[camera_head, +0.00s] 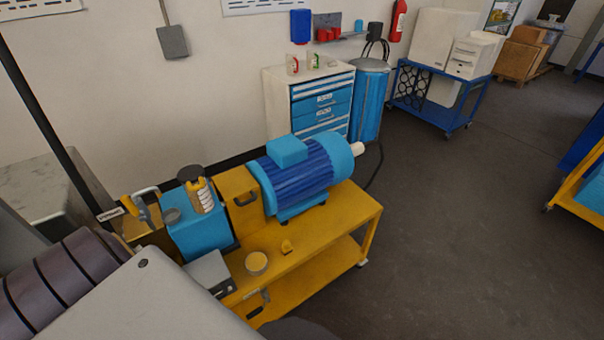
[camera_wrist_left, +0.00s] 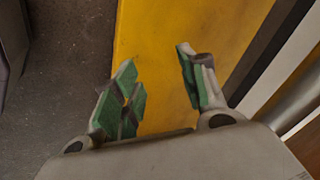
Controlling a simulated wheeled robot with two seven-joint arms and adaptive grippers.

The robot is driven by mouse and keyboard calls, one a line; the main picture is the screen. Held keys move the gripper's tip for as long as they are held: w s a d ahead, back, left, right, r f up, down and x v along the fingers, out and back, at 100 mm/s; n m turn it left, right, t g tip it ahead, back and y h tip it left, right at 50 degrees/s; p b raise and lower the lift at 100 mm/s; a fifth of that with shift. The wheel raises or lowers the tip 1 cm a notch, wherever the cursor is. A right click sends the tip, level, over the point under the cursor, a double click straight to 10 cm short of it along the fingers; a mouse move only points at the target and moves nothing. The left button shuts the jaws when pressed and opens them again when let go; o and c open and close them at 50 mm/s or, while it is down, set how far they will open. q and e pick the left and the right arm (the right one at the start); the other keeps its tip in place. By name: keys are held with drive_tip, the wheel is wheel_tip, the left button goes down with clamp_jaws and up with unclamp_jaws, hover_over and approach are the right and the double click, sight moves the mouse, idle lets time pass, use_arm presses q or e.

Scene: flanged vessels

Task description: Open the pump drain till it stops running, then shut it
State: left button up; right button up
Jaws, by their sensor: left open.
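The blue pump (camera_head: 195,232) stands on a yellow cart (camera_head: 325,228), coupled by a yellow guard (camera_head: 238,190) to a blue ribbed motor (camera_head: 298,175). A round cup with a yellow inside (camera_head: 257,263) and a small yellow piece (camera_head: 287,246) are on the cart deck in front of the pump. I cannot make out the drain valve or any running liquid. My left gripper (camera_wrist_left: 156,57) is open and empty in the left wrist view, its green-padded fingers in front of a yellow surface (camera_wrist_left: 190,25). My right gripper is not in view.
A drawer cabinet (camera_head: 285,108) and a blue drum (camera_head: 370,100) stand by the wall behind the cart. A blue trolley (camera_head: 425,88) carries white boxes. The floor (camera_head: 470,220) right of the cart is clear.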

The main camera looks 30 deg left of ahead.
use_arm(q)
drive_tip(key=w+d+f+h+b, duration=0.2)
drive_tip(key=w+d+h, duration=0.45)
drive_tip(key=d, duration=0.75)
drive_tip(key=s+d+f+m+b, duration=0.1)
drive_tip(key=s+d+f+m, duration=0.1)
drive_tip(key=s, duration=0.4)
drive_tip(key=s+d+f+m+g+y+b, duration=0.1)
drive_tip(key=s+d+f+m, duration=0.1)
drive_tip(key=s, duration=0.5)
drive_tip(key=shift+d+f, duration=0.25)
drive_tip(key=shift+d, duration=0.65)
drive_tip(key=shift+s, duration=0.15)
